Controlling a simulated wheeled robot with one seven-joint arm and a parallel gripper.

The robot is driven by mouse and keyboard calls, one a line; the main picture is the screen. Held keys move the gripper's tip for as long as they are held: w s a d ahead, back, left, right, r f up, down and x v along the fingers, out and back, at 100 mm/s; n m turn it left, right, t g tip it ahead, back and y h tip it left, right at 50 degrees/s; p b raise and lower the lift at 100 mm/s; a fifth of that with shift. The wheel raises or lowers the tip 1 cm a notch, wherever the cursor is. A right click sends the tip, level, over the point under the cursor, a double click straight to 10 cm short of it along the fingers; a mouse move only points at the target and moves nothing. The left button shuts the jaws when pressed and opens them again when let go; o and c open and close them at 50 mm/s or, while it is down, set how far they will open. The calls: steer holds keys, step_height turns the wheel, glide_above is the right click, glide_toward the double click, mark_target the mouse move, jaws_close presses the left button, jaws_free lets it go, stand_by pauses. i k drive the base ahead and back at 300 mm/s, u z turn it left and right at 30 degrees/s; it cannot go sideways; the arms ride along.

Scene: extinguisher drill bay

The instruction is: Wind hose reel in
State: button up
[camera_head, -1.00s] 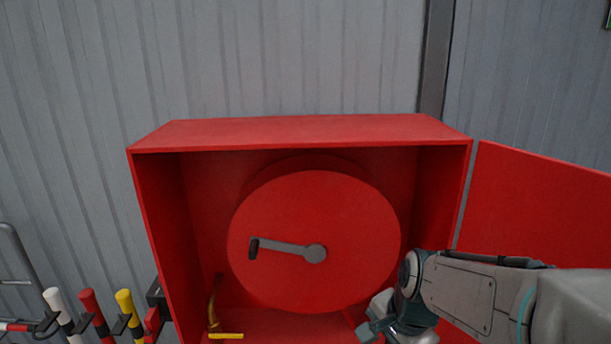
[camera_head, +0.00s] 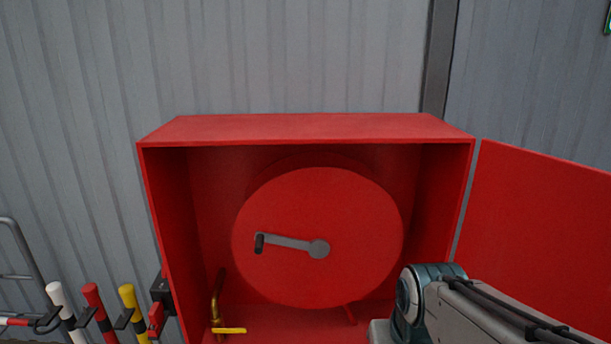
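The red hose reel (camera_head: 350,220) sits inside an open red cabinet (camera_head: 300,128), its round face toward me. A grey crank arm (camera_head: 288,242) runs from the hub to the left and ends in a dark handle (camera_head: 259,243). No hose can be made out on the reel from here. My arm reaches in from the lower right, in front of the cabinet's lower right part. My gripper is below the picture's bottom edge, out of view. Nothing of mine visibly touches the crank.
The cabinet door (camera_head: 540,225) stands open to the right. A brass pipe with a yellow lever (camera_head: 229,331) is at the cabinet's lower left. White (camera_head: 58,297), red (camera_head: 93,298) and yellow (camera_head: 128,298) posts stand left of the cabinet, near a metal rail (camera_head: 18,250). Corrugated wall lies behind.

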mark_target(313, 229)
steer(key=u, duration=0.1)
steer(key=k, duration=0.4)
steer(key=z, duration=0.7)
steer(key=i, duration=0.95)
steer(key=u, duration=0.8)
